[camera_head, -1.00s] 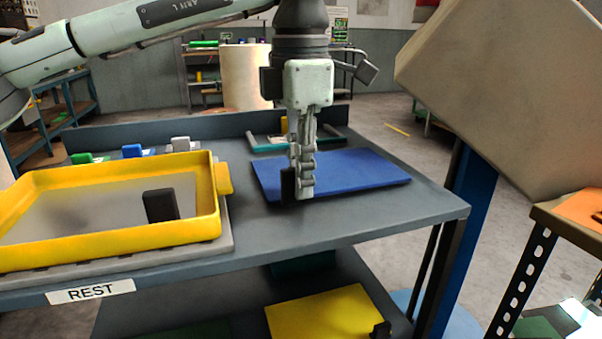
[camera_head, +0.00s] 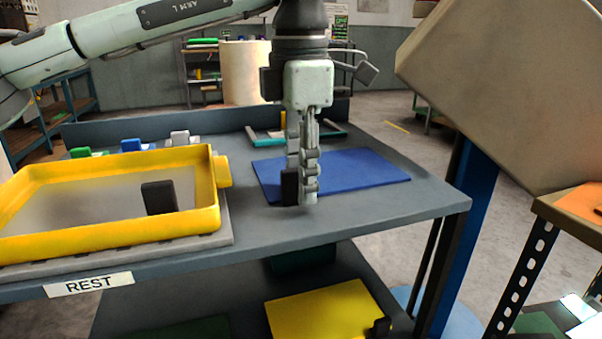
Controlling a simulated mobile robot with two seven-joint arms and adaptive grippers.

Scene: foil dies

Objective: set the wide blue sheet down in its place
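The wide blue sheet (camera_head: 360,172) lies flat, on or just above the grey table top, right of the yellow-framed tray. A dark upright tab (camera_head: 289,187) stands at its near left edge. My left gripper (camera_head: 306,198) points straight down at that edge, with its fingers right beside the tab and partly overlapping it. The view does not show whether the fingers grip the tab or stand apart from it. The gripper hides a part of the sheet's left side. My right gripper is not in view.
A yellow frame tray (camera_head: 218,198) holding a dark block (camera_head: 158,197) stands at the left above a REST label (camera_head: 88,284). A teal-edged holder (camera_head: 265,147) is behind the sheet. A yellow sheet (camera_head: 325,312) lies on the lower shelf. A big beige box (camera_head: 510,90) stands at the right.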

